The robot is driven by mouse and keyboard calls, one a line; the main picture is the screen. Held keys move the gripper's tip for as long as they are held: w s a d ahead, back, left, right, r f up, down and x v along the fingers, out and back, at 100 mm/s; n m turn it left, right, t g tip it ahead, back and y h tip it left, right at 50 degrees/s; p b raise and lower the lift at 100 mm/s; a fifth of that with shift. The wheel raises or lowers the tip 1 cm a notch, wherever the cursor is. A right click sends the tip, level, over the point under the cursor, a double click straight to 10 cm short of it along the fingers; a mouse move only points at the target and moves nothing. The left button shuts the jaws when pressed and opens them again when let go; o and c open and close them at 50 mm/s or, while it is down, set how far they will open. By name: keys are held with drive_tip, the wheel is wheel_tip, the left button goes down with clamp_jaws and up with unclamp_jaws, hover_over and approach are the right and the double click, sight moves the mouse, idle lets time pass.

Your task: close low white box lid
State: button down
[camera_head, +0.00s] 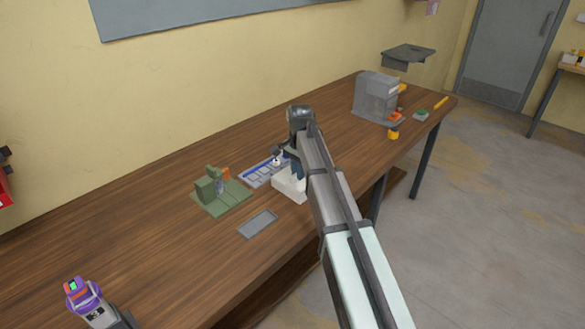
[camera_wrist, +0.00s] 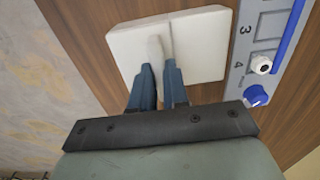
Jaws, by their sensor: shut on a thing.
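The low white box (camera_head: 289,189) sits on the wooden table, partly hidden by my arm in the head view. In the wrist view the white box (camera_wrist: 205,48) fills the top middle, with a narrow seam across its upper face. My gripper (camera_wrist: 162,68) is shut, with its blue fingers pointing at the box. A slim white piece, apparently the lid's edge or handle, shows at the fingertips. In the head view my gripper (camera_head: 297,168) is just above the box. How far the lid stands open cannot be told.
A grey and blue panel (camera_wrist: 261,45) with knobs and numbers lies close beside the box. A green fixture (camera_head: 220,191) and a flat grey plate (camera_head: 258,224) are to the left. A grey machine (camera_head: 376,97) stands at the far right. The table's front-left area is mostly clear.

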drive_tip(key=shift+s+d, duration=0.2)
drive_tip(key=c, duration=1.1)
unclamp_jaws()
drive_tip(key=shift+w+r, duration=0.1)
drive_tip(key=shift+r, duration=0.45)
wheel_tip(320, 180, up, 13)
drive_tip(key=shift+f, duration=0.15)
